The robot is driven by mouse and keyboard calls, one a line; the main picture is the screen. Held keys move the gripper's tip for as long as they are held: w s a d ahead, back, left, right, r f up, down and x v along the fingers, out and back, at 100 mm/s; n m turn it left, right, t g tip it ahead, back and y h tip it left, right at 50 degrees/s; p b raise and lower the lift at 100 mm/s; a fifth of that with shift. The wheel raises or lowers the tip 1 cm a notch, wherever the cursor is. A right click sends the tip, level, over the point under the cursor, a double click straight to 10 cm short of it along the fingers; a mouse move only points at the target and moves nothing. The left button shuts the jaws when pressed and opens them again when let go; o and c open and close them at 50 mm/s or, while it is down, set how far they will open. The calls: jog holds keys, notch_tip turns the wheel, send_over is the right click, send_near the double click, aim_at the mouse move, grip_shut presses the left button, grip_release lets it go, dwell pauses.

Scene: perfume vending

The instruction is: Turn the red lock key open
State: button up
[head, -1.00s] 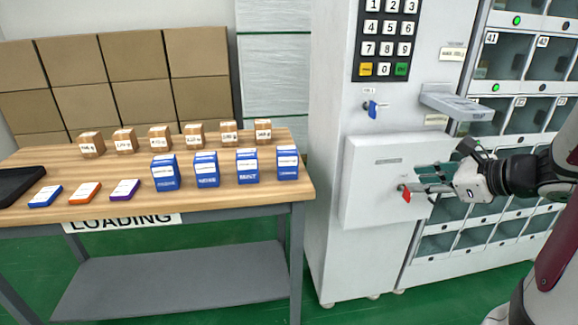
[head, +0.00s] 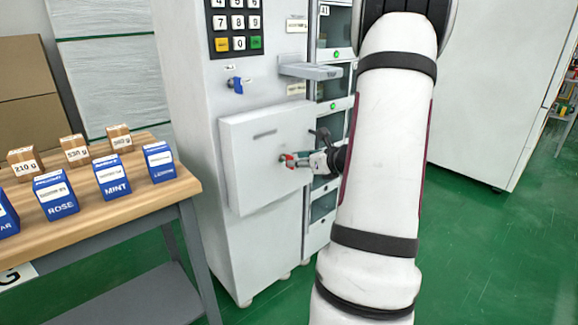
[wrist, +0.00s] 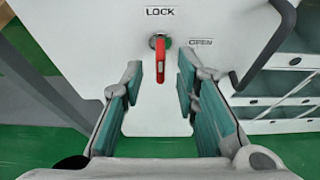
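The red lock key (wrist: 160,62) sits in a round lock on the white door panel (head: 262,180). In the wrist view its handle hangs straight down, with the LOCK label (wrist: 160,12) above it and the OPEN label (wrist: 200,42) to its upper right. My gripper (wrist: 160,76) is open, with one teal-padded finger on each side of the key and a visible gap on both sides. In the head view the red key (head: 289,160) shows small at the tip of my gripper (head: 300,161), whose fingers are partly hidden.
A grey shelf (head: 310,70) juts out at upper right. A black curved handle (wrist: 268,45) is right of the key. A table (head: 140,207) with boxes stands left.

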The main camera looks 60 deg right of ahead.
jog(key=shift+b+x, duration=0.45)
jog(key=shift+x, duration=1.95)
grip_shut()
